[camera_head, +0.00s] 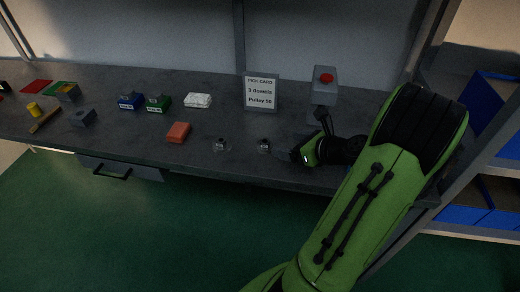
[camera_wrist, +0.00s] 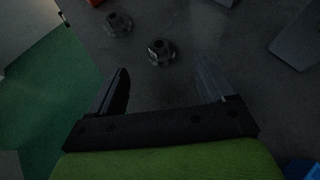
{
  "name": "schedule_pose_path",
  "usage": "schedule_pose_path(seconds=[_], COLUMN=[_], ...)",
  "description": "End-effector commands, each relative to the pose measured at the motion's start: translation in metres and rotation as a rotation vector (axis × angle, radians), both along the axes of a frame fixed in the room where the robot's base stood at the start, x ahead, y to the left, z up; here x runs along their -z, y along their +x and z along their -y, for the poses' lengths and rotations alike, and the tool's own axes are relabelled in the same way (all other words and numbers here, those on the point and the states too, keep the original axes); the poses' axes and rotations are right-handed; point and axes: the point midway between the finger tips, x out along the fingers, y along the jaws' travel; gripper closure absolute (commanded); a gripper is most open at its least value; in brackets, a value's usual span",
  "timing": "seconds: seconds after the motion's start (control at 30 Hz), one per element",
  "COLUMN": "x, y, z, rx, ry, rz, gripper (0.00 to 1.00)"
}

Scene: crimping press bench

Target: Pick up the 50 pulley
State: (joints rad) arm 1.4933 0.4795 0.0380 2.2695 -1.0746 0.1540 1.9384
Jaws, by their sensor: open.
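Two small dark, round, flanged pulleys stand on the bench. The nearer pulley (camera_head: 264,146) shows in the wrist view (camera_wrist: 160,51) just beyond my fingertips, roughly centred between them. The other pulley (camera_head: 221,145) is farther left, and shows in the wrist view (camera_wrist: 119,23) at the upper left. I cannot read any size mark, so I cannot tell which is the 50. My gripper (camera_head: 285,153) is open and empty, its fingers pointing toward the nearer pulley. It also shows in the wrist view (camera_wrist: 162,72).
A pick card (camera_head: 262,92) reading "3 dowels, Pulley 50" stands behind. A grey box with a red button (camera_head: 324,85) is at the right. An orange block (camera_head: 178,132), a blue bin (camera_head: 131,101) and a green bin (camera_head: 158,103) lie left. The bench's front edge is close.

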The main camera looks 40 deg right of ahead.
Motion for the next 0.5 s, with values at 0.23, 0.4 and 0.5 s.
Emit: schedule_pose_path(seconds=[0.23, 0.4, 0.5], x=[0.022, 0.039, 0.045], y=[0.037, 0.063, 0.077], z=[-0.003, -0.007, -0.007], rx=[-0.002, -0.006, -0.005], ry=[-0.002, -0.002, -0.002], rz=[0.000, 0.000, -0.001], gripper=[0.19, 0.19, 0.19])
